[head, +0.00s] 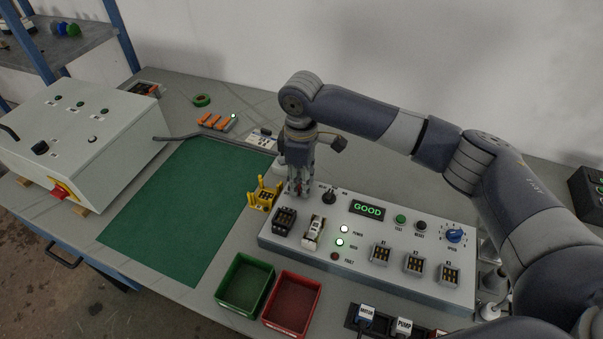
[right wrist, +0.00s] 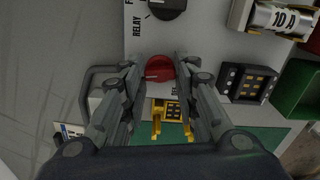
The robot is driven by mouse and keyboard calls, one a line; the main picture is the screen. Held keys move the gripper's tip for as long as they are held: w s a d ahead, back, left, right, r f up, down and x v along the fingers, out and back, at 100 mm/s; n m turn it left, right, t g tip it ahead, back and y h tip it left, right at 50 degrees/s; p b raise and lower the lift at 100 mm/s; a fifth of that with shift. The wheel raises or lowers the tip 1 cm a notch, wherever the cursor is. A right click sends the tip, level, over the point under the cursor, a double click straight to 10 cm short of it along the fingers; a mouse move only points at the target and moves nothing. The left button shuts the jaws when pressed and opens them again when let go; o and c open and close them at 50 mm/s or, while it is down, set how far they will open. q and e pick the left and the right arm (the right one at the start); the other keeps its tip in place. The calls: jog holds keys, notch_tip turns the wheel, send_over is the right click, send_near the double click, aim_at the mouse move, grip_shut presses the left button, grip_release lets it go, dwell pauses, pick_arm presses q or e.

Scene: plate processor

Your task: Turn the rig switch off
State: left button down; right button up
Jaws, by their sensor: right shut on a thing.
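The grey rig panel (head: 390,262) lies at the right, its display (head: 368,209) reading GOOD in green. The rig switch is a red round knob (right wrist: 159,68) with a pale pointer mark, at the panel's far left corner. My right gripper (right wrist: 161,62) points down over it, its fingers on both sides of the knob and shut on it. In the head view the right gripper (head: 301,190) hides most of this knob. The POWER lamp (head: 344,229) and the lamp below it are lit; the FAULT lamp (head: 335,256) is dark. My left gripper is out of view.
A yellow fixture (head: 263,193) stands close left of the gripper. A black relay knob (right wrist: 168,8) and a fuse holder (head: 314,233) are near. Green (head: 244,284) and red bins (head: 292,302) stand in front. The green mat (head: 175,205) is clear.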

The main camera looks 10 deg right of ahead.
jog(key=n+p, duration=0.1)
jog(key=p, duration=0.1)
jog(key=n+p, duration=0.2)
jog(key=shift+r+n, duration=0.25)
jog(key=shift+n, duration=0.05)
jog(key=n+p, duration=0.2)
jog(key=n, duration=0.1)
jog(key=shift+f+n, duration=0.1)
jog(key=shift+n, duration=0.2)
jog(key=n+p, duration=0.2)
jog(key=n, duration=0.2)
jog(key=shift+f+n, duration=0.1)
jog(key=shift+n, duration=0.2)
jog(key=n+p, duration=0.1)
jog(key=n, duration=0.3)
jog(key=shift+a, duration=0.1)
jog(key=shift+n, duration=0.3)
jog(key=o, duration=1.1)
jog(key=shift+c, duration=0.2)
notch_tip(320, 180, up, 12)
